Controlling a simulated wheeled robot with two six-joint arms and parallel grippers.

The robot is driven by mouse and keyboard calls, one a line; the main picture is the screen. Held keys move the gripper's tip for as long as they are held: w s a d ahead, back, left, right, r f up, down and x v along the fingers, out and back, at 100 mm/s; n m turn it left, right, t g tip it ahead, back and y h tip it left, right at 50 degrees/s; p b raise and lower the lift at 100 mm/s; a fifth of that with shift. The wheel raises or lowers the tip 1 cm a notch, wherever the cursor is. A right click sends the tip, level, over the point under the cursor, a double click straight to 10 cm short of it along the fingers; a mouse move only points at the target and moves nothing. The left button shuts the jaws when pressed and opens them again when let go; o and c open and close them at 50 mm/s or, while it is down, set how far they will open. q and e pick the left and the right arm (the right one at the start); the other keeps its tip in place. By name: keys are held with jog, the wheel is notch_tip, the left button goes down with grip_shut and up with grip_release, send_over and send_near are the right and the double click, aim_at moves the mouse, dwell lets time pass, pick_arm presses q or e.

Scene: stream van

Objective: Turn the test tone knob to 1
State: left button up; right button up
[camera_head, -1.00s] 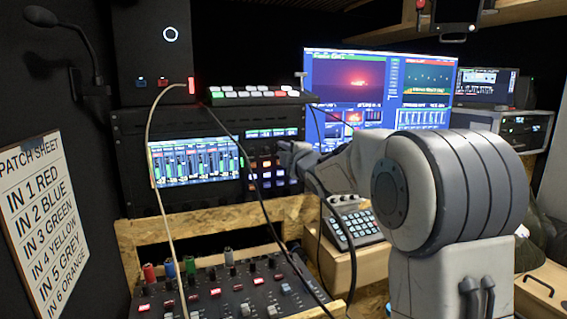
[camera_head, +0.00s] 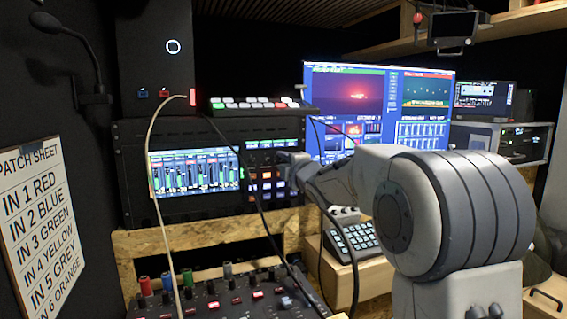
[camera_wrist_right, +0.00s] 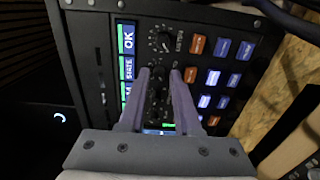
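The rack panel (camera_head: 219,210) stands at left centre in the head view, with a lit meter screen (camera_head: 195,171) and lit buttons. In the right wrist view the panel fills the upper part, with a column of dark knobs. One knob (camera_wrist_right: 163,40) sits beyond my fingertips; another knob (camera_wrist_right: 155,77) sits between them. I cannot read which is the test tone knob. My right gripper (camera_wrist_right: 160,72) has its fingers apart, one on either side of the nearer knob; I cannot tell if they touch it. In the head view my right gripper (camera_head: 288,160) is at the panel's right part. My left gripper is not in view.
A cream cable (camera_head: 155,215) and a dark cable (camera_head: 252,190) hang before the panel. A switcher (camera_head: 262,105) sits on top. A mixer (camera_head: 230,295) with coloured plugs and a keypad (camera_head: 355,238) lie below. Monitors (camera_head: 375,105) stand behind my right arm.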

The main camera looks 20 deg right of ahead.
jog(key=s, duration=1)
jog(key=shift+s+d, duration=0.2)
jog(key=shift+s, duration=0.05)
